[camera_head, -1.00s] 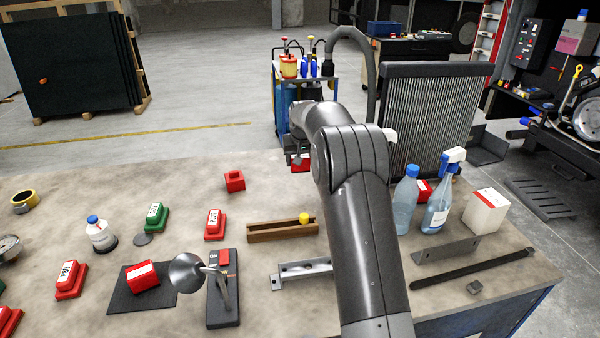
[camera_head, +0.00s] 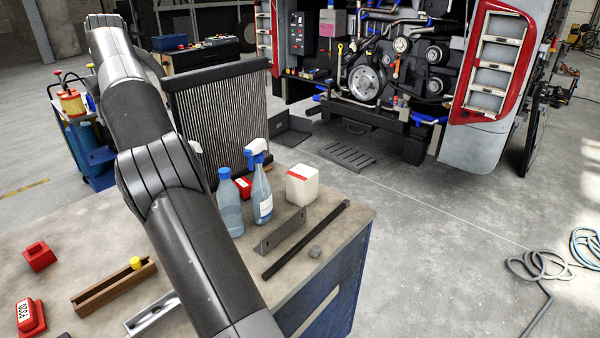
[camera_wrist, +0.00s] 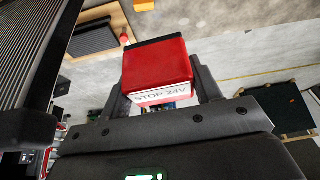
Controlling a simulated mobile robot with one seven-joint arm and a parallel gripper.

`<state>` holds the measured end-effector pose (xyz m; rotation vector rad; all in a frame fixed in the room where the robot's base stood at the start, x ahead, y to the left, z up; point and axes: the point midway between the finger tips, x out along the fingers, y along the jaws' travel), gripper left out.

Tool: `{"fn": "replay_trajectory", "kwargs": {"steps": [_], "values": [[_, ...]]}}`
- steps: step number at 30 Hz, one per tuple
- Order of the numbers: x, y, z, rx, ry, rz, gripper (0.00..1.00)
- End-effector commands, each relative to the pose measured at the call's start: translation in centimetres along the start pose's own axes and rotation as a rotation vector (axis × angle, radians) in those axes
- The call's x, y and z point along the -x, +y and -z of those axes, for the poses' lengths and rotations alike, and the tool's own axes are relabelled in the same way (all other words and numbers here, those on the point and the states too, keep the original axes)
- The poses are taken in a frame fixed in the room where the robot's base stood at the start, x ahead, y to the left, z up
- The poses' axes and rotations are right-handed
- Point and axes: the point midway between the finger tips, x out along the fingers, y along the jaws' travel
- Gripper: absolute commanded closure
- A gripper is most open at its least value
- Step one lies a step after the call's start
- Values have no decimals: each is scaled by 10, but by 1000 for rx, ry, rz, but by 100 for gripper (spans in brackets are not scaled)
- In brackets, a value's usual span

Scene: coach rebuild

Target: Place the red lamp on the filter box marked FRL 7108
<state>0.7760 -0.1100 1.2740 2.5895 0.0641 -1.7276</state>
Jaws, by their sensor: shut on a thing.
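My gripper (camera_wrist: 160,85) is shut on a red block-shaped lamp (camera_wrist: 157,62) with a white label reading STOP 24V, seen in the wrist view. In the head view my arm runs up the left side and my gripper is hidden. A white box with a red stripe (camera_head: 302,185) stands on the bench near its far right corner, beside the spray bottle. I cannot read any FRL 7108 mark on it, and no such mark is legible elsewhere.
A blue-capped bottle (camera_head: 230,204) and a spray bottle (camera_head: 262,194) stand left of the white box, with a red item (camera_head: 243,188) behind them. A metal angle (camera_head: 283,229) and a dark bar (camera_head: 308,240) lie in front. A tall radiator (camera_head: 222,115) stands behind.

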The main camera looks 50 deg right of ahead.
Motion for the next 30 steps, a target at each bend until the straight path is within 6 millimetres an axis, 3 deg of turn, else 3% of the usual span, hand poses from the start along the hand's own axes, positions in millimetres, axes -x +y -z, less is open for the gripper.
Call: {"fn": "replay_trajectory", "kwargs": {"steps": [3, 10, 30], "values": [[34, 13, 0, 6, 2, -1, 67], [67, 26, -4, 4, 1, -2, 67], [85, 42, -13, -18, 0, -8, 67]]}}
